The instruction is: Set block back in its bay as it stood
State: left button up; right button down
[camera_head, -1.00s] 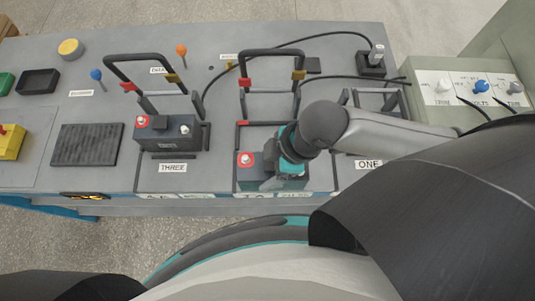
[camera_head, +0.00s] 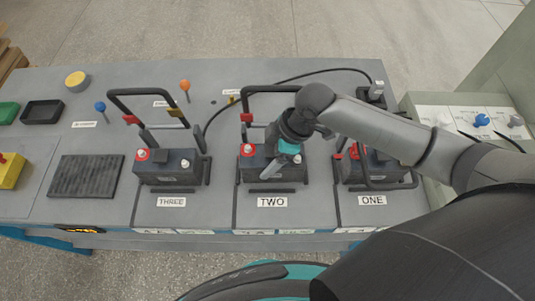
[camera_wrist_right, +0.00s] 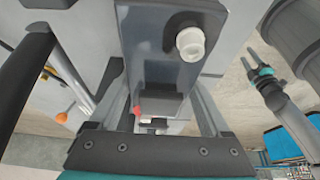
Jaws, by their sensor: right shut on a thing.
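The block (camera_head: 254,173) is a dark battery with a red terminal at its left, in bay two behind the TWO label (camera_head: 272,202). My right gripper (camera_head: 279,163) reaches down onto its right part and is shut on it. In the right wrist view the block's grey top (camera_wrist_right: 150,60), with a white post (camera_wrist_right: 190,43), lies between the fingers. The block appears upright and lined up with its neighbours; whether its base touches the bay floor is hidden. Bay two's black bar (camera_head: 270,88) stands raised behind it.
Another battery (camera_head: 168,170) stands in bay three under a raised bar (camera_head: 147,92). Bay one holds a battery (camera_head: 352,172) with its bar lowered in front. A black cable runs behind bay two. A knob panel (camera_head: 460,118) stands at right.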

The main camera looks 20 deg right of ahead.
jog(key=shift+w+a+f, duration=0.1)
jog(key=shift+w+f, duration=0.05)
jog(key=shift+f, duration=0.5)
jog(key=shift+f, duration=0.1)
grip_release()
jog(key=shift+s+f, duration=0.15)
jog(key=shift+s, duration=0.05)
jog(key=shift+r, duration=0.25)
jog(key=shift+d+r, duration=0.35)
jog(key=shift+r, duration=0.2)
jog(key=s+d, duration=0.1)
jog(key=d, duration=0.2)
jog(key=s+d, duration=0.1)
jog(key=d, duration=0.3)
jog(key=s+d, duration=0.1)
jog(key=d, duration=0.3)
jog(key=shift+s+d+f, duration=0.15)
jog(key=shift+s+d, duration=0.05)
jog(key=shift+d, duration=0.05)
